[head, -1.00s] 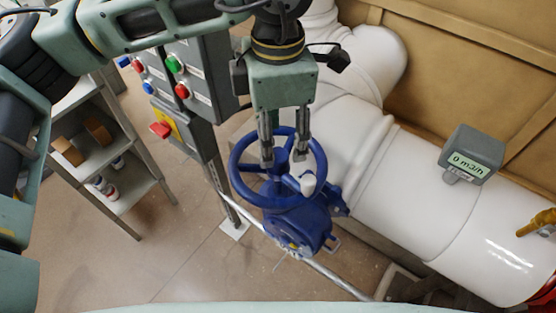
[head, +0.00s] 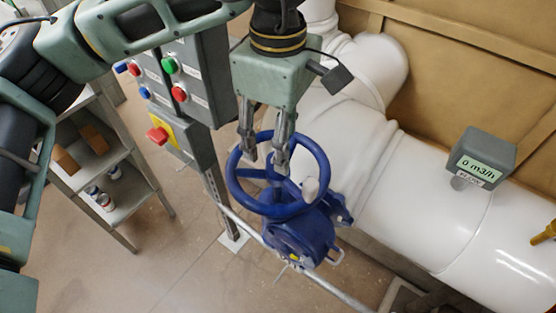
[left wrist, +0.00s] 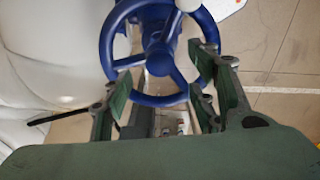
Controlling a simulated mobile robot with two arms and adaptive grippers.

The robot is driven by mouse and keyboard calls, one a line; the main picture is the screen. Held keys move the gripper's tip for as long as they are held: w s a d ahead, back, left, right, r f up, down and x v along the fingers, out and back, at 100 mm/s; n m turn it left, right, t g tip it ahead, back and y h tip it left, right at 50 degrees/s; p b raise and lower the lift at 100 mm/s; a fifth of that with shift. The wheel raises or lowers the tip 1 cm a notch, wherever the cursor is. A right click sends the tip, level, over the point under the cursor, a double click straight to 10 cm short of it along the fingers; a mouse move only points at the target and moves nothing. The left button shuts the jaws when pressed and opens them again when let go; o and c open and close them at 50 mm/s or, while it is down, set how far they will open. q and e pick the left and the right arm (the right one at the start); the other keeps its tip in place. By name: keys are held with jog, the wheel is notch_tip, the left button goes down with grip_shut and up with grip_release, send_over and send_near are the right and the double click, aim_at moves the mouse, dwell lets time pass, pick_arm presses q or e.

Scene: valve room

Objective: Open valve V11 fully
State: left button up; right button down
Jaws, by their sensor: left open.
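A blue valve has a round spoked handwheel (head: 322,172) with a pale knob (head: 310,187) on its rim, above a blue body (head: 300,238). I can read no V11 label on it. My left gripper (head: 263,162) is open, pointing down at the back left part of the wheel. Its fingers overlap the rim in the picture; I cannot tell whether they touch it. In the left wrist view the wheel (left wrist: 160,60) lies ahead, between and beyond the two spread fingers (left wrist: 166,78), with nothing gripped. My right gripper is not in view.
The white pipe (head: 430,220) carries a grey meter (head: 483,160) reading 0 m3/h. A control box (head: 198,85) with coloured buttons and a red-on-yellow switch (head: 158,135) stand left. A shelf (head: 130,190) is further left. A thin rail (head: 330,287) passes below the valve.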

pick_arm(q)
jog(key=shift+f+b, duration=2.9)
jog(key=shift+f, duration=0.35)
jog(key=shift+s+f, duration=0.15)
jog(key=shift+f, duration=0.05)
jog(key=shift+o, duration=0.4)
jog(key=shift+f, duration=0.1)
